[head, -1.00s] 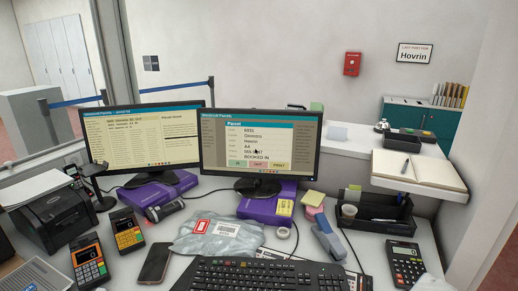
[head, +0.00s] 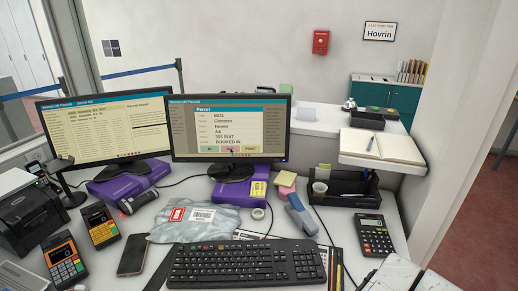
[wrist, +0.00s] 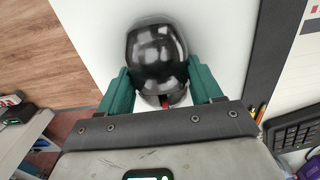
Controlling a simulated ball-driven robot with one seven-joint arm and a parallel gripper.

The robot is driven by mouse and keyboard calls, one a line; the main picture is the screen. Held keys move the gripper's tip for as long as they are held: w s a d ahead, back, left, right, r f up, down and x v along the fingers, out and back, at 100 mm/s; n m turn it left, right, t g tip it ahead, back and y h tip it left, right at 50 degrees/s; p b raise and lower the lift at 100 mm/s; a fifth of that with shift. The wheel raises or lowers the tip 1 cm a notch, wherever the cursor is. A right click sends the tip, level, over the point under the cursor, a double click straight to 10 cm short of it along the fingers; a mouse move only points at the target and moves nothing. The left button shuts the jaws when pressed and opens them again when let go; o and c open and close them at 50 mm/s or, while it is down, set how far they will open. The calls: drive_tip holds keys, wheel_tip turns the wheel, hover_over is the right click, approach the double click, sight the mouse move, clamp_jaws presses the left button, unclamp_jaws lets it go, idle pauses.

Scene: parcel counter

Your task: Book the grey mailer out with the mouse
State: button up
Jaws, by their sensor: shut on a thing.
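The grey mailer (head: 190,224) lies flat behind the keyboard in the head view, with a red-and-white sticker and a barcode label. The right monitor (head: 230,130) shows a Parcel window with "Hovrin", "BOOKED IN" and a row of three buttons. The cursor is on the pink middle button (head: 231,149), whose text is too small to read surely. In the wrist view my gripper (wrist: 158,76) has its green fingers on both sides of the glossy black mouse (wrist: 156,48), shut on it, over a white surface.
The keyboard (head: 243,262) stands in front of the mailer, with a phone (head: 138,254) and card terminals to its left. A stapler (head: 301,214), calculator (head: 374,236) and black organiser (head: 343,190) are on the right. In the wrist view, a dark strip borders the white surface on the right.

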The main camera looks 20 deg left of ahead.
idle(0.4)
drive_tip(key=o, duration=1.2)
drive_tip(key=shift+c, duration=0.2)
wheel_tip(320, 180, up, 11)
drive_tip(key=shift+p, duration=0.35)
drive_tip(key=shift+f, duration=0.1)
